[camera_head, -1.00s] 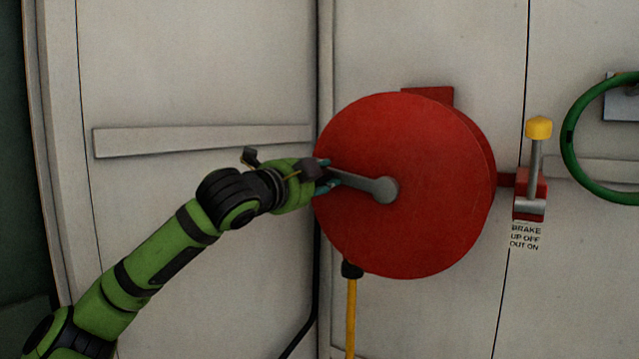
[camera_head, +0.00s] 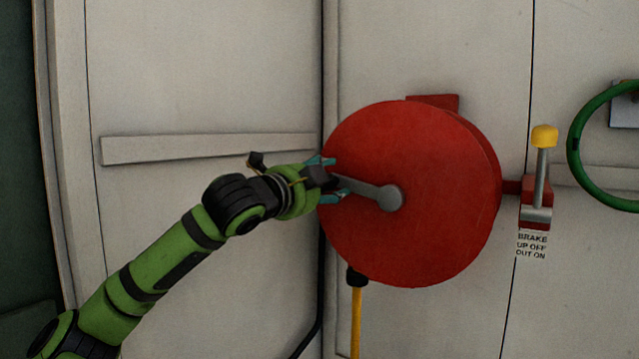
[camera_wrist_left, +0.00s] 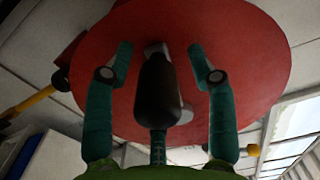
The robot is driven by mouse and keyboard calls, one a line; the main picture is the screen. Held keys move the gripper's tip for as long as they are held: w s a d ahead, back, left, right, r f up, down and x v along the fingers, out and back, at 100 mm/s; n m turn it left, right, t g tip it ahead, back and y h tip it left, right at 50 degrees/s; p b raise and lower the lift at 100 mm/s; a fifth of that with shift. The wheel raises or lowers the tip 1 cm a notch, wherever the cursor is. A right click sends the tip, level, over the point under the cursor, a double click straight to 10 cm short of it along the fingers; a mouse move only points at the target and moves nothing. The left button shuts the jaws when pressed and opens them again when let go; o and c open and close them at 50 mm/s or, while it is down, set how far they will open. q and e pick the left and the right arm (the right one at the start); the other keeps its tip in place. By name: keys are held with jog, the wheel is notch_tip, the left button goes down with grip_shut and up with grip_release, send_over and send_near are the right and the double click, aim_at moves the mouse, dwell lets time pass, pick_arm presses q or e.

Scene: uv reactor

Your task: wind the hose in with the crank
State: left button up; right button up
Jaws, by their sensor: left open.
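The red hose reel (camera_head: 430,235) is a large round drum on the pale wall. Its grey crank arm (camera_head: 372,190) runs from the hub to the left. The crank's dark handle (camera_wrist_left: 157,90) shows in the left wrist view, between the two teal fingers of my left gripper (camera_wrist_left: 165,62), which are open with gaps on both sides. In the head view my left gripper (camera_head: 335,177) is at the crank's outer end. The yellow hose (camera_head: 356,318) hangs straight down from a black fitting under the drum. My right gripper is not in view.
A brake lever (camera_head: 541,165) with a yellow knob stands upright right of the reel, above a label (camera_head: 532,245) reading "BRAKE UP OFF OUT ON". A green ring (camera_head: 577,165) is at the far right. A pale bar (camera_head: 200,149) crosses the left panel.

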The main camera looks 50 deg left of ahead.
pick_arm(q)
jog(key=v, duration=1.2)
